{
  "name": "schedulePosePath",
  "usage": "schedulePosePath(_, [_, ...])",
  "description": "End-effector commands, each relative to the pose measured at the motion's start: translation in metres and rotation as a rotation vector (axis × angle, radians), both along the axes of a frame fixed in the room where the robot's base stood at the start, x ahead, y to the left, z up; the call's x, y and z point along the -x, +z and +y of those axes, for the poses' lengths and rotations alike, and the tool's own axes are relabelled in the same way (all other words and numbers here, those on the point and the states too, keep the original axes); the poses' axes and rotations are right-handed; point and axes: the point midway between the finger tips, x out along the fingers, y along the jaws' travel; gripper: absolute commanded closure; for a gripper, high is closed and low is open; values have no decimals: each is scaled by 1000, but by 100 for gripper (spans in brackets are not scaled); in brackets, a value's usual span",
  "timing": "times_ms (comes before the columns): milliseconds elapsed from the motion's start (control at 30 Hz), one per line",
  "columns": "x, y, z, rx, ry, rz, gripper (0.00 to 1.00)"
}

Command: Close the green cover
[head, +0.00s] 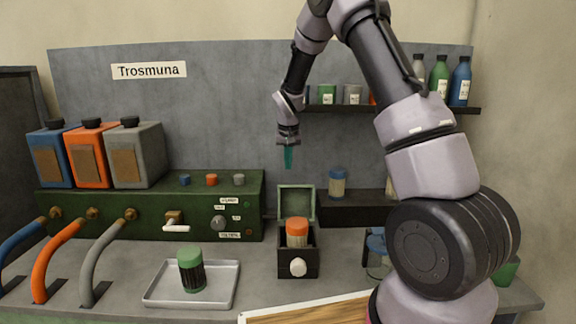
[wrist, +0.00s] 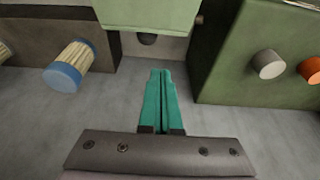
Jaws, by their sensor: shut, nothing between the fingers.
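The green cover (head: 296,202) stands open and upright at the back of a small dark box (head: 298,262) with a white round knob on its front. In the wrist view the cover (wrist: 148,14) shows at the top edge, beyond my fingertips. An orange-capped jar (head: 297,233) stands in the box. My gripper (head: 288,158) points down above the cover, apart from it in the picture. Its teal fingers also show in the wrist view (wrist: 160,72), shut together with nothing between them.
A green machine (head: 150,208) with knobs stands left of the box. A blue-capped jar (head: 338,183) sits on a dark block (head: 350,208) to the right. A tray (head: 160,298) with a green-capped jar (head: 191,271) lies front left. A shelf (head: 400,109) with bottles hangs behind.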

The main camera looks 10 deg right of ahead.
Motion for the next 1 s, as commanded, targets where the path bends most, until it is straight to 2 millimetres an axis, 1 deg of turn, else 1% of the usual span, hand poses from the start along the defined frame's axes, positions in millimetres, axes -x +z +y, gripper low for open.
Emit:
schedulePosePath(33, [-2, -11, -1, 1, -1, 5, 100])
schedulePosePath(100, [-6, -26, -2, 2, 0, 6, 100])
schedulePosePath(400, [-22, -79, -5, 0, 0, 4, 100])
schedulePosePath(433, [-15, -72, -2, -1, 1, 0, 100])
schedulePosePath(500, [-5, -67, -1, -1, 0, 0, 100])
schedulePosePath(700, [12, -61, 2, 0, 0, 1, 100])
schedulePosePath(1000, [15, -60, 3, 0, -1, 1, 100])
